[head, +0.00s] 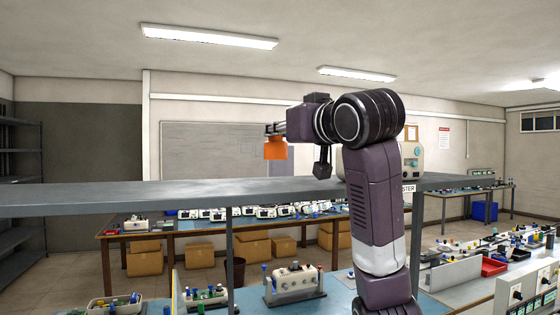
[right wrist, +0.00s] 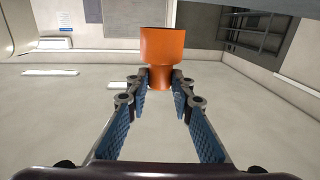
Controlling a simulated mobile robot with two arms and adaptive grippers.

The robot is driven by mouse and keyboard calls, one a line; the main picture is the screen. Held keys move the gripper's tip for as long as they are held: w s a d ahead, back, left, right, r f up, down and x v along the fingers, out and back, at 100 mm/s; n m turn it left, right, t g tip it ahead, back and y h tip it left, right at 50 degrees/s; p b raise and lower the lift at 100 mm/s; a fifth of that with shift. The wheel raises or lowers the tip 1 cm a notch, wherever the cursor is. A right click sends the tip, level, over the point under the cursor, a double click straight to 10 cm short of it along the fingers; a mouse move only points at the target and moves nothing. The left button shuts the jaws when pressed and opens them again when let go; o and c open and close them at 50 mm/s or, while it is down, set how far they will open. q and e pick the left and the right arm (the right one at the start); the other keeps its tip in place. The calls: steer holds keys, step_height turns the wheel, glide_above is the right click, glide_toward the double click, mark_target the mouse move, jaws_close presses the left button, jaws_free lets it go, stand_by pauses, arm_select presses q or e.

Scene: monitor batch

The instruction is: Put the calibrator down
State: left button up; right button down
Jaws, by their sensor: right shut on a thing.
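An orange calibrator (head: 276,149), seemingly the task's one, hangs from the fingertips of my right gripper (head: 274,130). In the right wrist view the calibrator (right wrist: 162,46) has a wide, cup-like body and a narrower neck. The blue-padded fingers of the right gripper (right wrist: 160,80) are shut on that neck. In the head view the calibrator appears above the long grey shelf (head: 130,196), apart from it. I cannot tell whether it is directly over the shelf. My left gripper is not in view.
A beige device with a green dial (head: 412,161) stands behind my right arm at shelf height. The shelf's left stretch is bare. Below is a blue bench (head: 252,295) with a white connector unit (head: 295,281). A back table (head: 180,233) holds several small devices.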

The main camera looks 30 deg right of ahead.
mark_target(281, 155)
steer(key=shift+f, duration=0.7)
steer(key=shift+s+f, duration=0.1)
steer(key=shift+f, duration=0.75)
step_height(281, 155, down, 2)
steer(key=shift+f, duration=0.55)
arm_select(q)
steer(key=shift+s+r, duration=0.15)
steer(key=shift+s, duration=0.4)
